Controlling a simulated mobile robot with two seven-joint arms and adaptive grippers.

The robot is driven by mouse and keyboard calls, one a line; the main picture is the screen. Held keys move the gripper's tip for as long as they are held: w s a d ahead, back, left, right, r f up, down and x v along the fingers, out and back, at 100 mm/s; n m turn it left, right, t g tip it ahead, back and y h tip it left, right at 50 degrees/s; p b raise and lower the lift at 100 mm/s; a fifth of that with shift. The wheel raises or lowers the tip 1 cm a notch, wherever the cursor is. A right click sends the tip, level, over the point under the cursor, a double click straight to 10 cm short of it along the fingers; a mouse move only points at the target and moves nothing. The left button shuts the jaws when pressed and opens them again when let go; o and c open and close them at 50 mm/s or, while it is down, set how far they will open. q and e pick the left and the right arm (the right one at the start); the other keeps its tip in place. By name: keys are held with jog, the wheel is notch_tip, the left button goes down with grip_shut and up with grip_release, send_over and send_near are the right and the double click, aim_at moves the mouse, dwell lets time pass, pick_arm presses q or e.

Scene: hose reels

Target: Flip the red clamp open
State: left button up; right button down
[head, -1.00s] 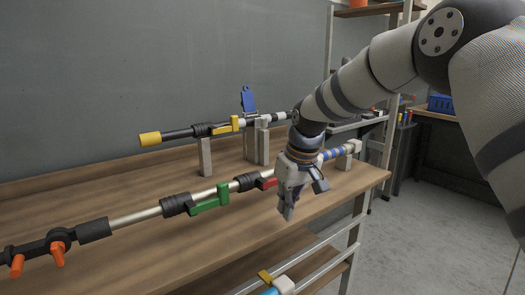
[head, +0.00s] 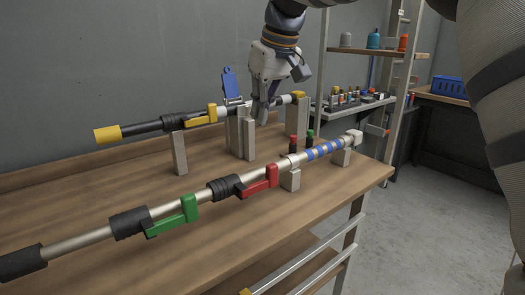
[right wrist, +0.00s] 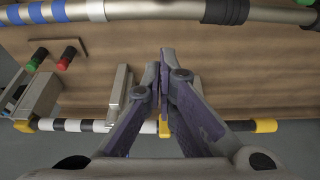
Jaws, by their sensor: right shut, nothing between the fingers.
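The red clamp (head: 262,182) is on the front pole, just right of a black collar (head: 224,188). Its lever lies along the pole, with a raised block at its right end, much like the green clamp (head: 175,217) to its left. My right gripper (head: 262,120) is shut and empty, pointing down near the rear pole, behind and above the red clamp and apart from it. In the right wrist view its fingertips (right wrist: 164,58) are together. I cannot make out the red clamp in that view. My left gripper is not in view.
The rear pole carries a yellow clamp (head: 202,117) and an upright blue clamp (head: 229,83). The bench front (head: 240,240) is clear.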

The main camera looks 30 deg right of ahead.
jog(key=shift+f, duration=0.1)
jog(key=p, duration=0.1)
send_over(259, 181)
jog(key=w+d, duration=0.3)
notch_tip(259, 181, down, 8)
jog(key=shift+w+f, duration=0.1)
jog(key=shift+f, duration=0.1)
jog(key=shift+s+f, duration=0.1)
jog(key=shift+s, duration=0.25)
jog(key=shift+f, duration=0.2)
jog(key=shift+w+f, duration=0.1)
jog(key=shift+f, duration=0.1)
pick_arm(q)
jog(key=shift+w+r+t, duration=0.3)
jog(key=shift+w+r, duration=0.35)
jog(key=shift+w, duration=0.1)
